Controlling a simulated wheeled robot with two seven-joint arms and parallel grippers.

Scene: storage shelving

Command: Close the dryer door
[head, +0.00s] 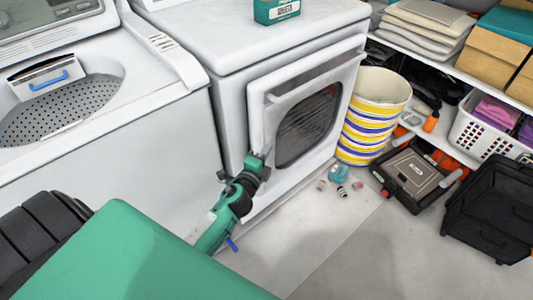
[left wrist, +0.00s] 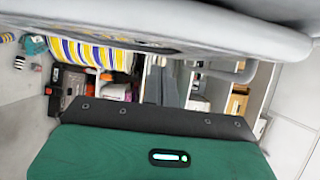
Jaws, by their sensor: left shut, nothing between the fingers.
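The white dryer (head: 230,110) stands in the middle of the head view. Its door (head: 258,115) has a dark oval window and a bar handle along the top. The door panel stands slightly proud of the dryer front; how wide any gap is I cannot tell. My left gripper (head: 262,154) is shut and empty at the door's lower left edge; whether it touches is unclear. In the left wrist view a pale curved surface, seemingly the door (left wrist: 230,32), fills the top close to the gripper. The fingertips are not clear there. My right gripper is not in view.
A washer (head: 100,150) with its top open is at left. A striped bin (head: 374,115) stands right of the dryer, with small items (head: 340,175) on the floor before it. A toolbox (head: 415,178), a black crate (head: 490,210) and shelves are at right.

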